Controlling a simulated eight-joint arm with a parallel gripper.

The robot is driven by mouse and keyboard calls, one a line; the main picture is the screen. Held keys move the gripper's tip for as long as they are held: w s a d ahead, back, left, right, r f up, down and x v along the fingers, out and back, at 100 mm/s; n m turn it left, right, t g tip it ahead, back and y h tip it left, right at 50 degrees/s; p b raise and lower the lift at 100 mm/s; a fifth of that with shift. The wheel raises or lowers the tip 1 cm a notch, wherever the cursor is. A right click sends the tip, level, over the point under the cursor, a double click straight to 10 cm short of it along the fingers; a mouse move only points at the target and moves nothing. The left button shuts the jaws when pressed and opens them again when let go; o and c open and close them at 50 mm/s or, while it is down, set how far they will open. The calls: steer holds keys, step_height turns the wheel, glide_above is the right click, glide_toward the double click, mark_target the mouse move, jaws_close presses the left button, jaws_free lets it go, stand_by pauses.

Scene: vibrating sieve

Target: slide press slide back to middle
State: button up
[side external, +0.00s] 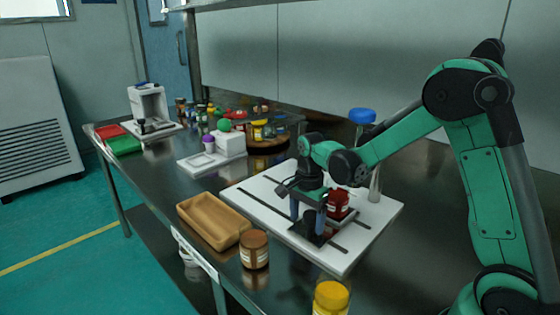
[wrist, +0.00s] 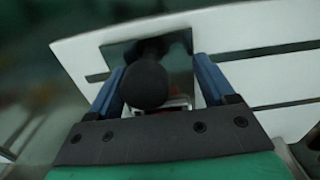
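A white board (side external: 262,197) with dark slots lies on the steel table, and it also shows in the wrist view (wrist: 85,52). A dark slide plate (side external: 316,238) sits on the board; in the wrist view the dark plate (wrist: 180,42) lies beyond a round black knob (wrist: 145,84). My gripper (side external: 308,222) points down over the slide. Its two blue fingers (wrist: 158,68) stand apart on either side of the knob, with a visible gap on the right.
A wooden tray (side external: 240,240), a brown jar (side external: 254,250) and a yellow-lidded jar (side external: 331,298) stand along the front edge. A blue-capped column (side external: 374,185) rises at the board's back right. A white device (side external: 212,155) and several jars are farther left.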

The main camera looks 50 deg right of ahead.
steer(key=shift+w, duration=4.3)
steer(key=o, duration=0.4)
step_height(320, 180, up, 9)
